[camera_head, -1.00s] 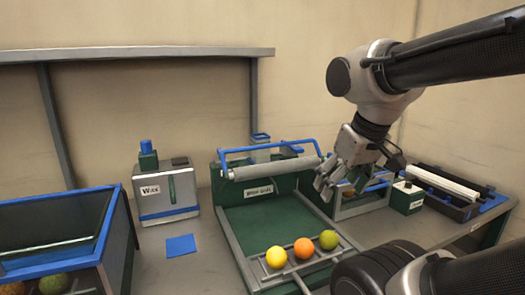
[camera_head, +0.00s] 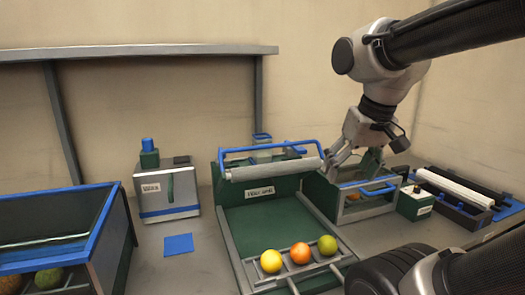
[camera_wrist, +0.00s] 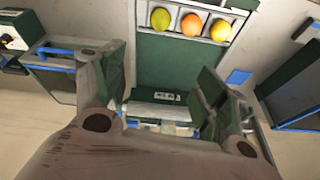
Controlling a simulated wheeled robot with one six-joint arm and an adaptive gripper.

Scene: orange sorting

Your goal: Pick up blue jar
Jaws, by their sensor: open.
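A clear jar with a blue rim (camera_head: 262,148) stands behind the white roller of the middle green station, partly hidden by it. A green bottle with a blue cap (camera_head: 149,153) stands on the grey box at the left; I cannot tell for certain which of these is the blue jar. My gripper (camera_head: 350,166) is open and empty, above and right of the station, to the right of the clear jar. In the wrist view my gripper (camera_wrist: 160,78) has its fingers spread on either side of the station, with bits of blue and clear beyond the roller, too small to tell.
The green station (camera_head: 262,224) holds a yellow, an orange and a green fruit on its front rack. A blue-edged bin (camera_head: 112,222) with fruit stands left. A green-grey crate (camera_head: 350,208) and a tray (camera_head: 455,193) stand right. A shelf (camera_head: 130,52) runs overhead.

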